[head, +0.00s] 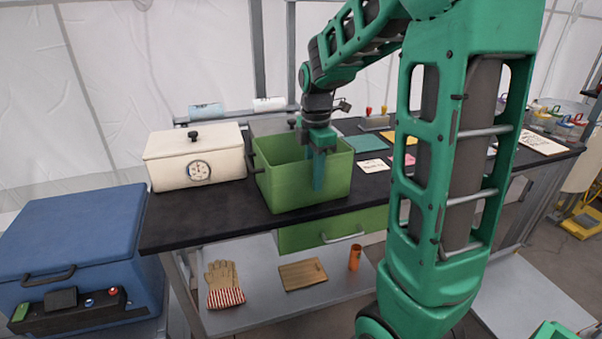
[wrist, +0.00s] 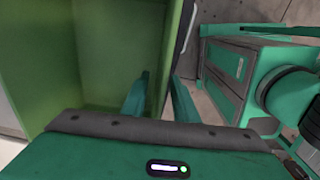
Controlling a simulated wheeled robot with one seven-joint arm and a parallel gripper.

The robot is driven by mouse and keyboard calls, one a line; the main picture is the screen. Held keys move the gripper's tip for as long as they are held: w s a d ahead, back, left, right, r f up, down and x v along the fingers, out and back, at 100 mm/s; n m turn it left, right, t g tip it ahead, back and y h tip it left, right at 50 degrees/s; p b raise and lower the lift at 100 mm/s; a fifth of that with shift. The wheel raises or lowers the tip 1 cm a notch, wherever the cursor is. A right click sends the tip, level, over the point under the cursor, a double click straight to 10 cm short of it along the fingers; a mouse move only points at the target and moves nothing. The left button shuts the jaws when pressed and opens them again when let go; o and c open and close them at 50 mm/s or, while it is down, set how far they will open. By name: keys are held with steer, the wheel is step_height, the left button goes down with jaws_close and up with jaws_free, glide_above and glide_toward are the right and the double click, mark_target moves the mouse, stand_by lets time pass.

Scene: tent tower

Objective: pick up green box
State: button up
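The green box (head: 285,192) is an open-topped bin standing upright on the black tabletop. It looks empty inside. In the wrist view its walls and interior (wrist: 115,50) fill the left half. My gripper (head: 318,168) is at the box's front wall, pointing down. One finger shows in front of the wall, outside the box; the other is on the inner side. In the wrist view my gripper (wrist: 160,90) has its two fingers apart, with the wall's edge between them. I see no clear contact with the wall.
A cream box with a dial (head: 195,160) stands left of the green box on the black table (head: 185,222). A green drawer (head: 330,232) sits under the tabletop. Gloves (head: 223,283) lie on the lower shelf. A blue cooler (head: 75,240) stands at left.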

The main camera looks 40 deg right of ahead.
steer(key=shift+f, duration=1.35)
steer(key=shift+c, duration=0.7)
jaws_close()
steer(key=shift+r, duration=0.1)
